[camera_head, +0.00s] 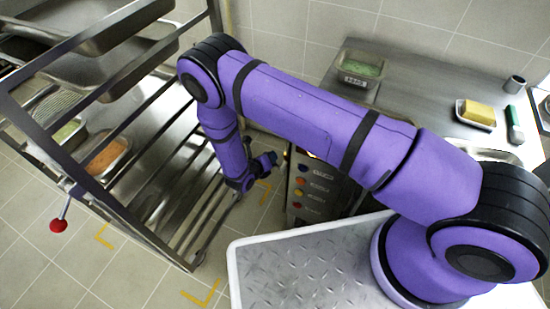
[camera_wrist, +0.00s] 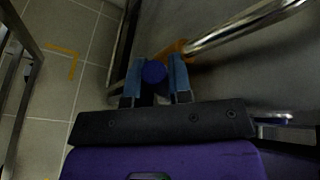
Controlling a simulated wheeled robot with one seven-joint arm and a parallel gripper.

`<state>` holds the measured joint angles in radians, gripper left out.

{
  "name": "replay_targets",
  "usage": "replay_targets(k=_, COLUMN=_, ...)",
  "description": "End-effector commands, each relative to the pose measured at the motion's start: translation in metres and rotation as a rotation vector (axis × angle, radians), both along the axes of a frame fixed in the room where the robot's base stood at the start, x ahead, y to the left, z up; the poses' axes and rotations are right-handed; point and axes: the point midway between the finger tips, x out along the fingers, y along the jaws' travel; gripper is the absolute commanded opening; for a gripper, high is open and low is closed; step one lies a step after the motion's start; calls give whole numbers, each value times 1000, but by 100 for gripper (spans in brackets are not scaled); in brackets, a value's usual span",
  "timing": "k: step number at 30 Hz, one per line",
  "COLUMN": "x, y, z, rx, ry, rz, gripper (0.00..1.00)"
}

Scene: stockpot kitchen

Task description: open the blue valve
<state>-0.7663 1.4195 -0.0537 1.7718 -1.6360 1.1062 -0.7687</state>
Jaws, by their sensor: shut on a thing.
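The blue valve (camera_wrist: 153,72) shows in the wrist view as a round blue knob. It sits between the two blue-grey fingers of my gripper (camera_wrist: 154,84), which are shut on it. In the head view my gripper (camera_head: 271,159) is low, at the left side of the steel cabinet, and the valve it holds cannot be made out there. How far the valve is turned cannot be told.
The cabinet front carries a column of coloured round marks (camera_head: 299,181). In the wrist view an orange part (camera_wrist: 172,50) and a metal bar (camera_wrist: 245,25) lie just beyond the fingers. A rack (camera_head: 150,215) with trays stands close at left.

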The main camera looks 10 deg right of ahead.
Motion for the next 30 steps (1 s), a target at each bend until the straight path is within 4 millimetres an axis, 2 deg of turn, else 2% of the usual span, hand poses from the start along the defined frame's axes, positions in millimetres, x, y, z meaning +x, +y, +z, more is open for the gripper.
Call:
replay_targets(k=15, x=-15, y=-19, z=15, rx=318, ry=-230, rz=3, gripper=0)
replay_targets(k=30, x=-19, y=-26, z=17, rx=410, ry=-298, rz=0, gripper=0)
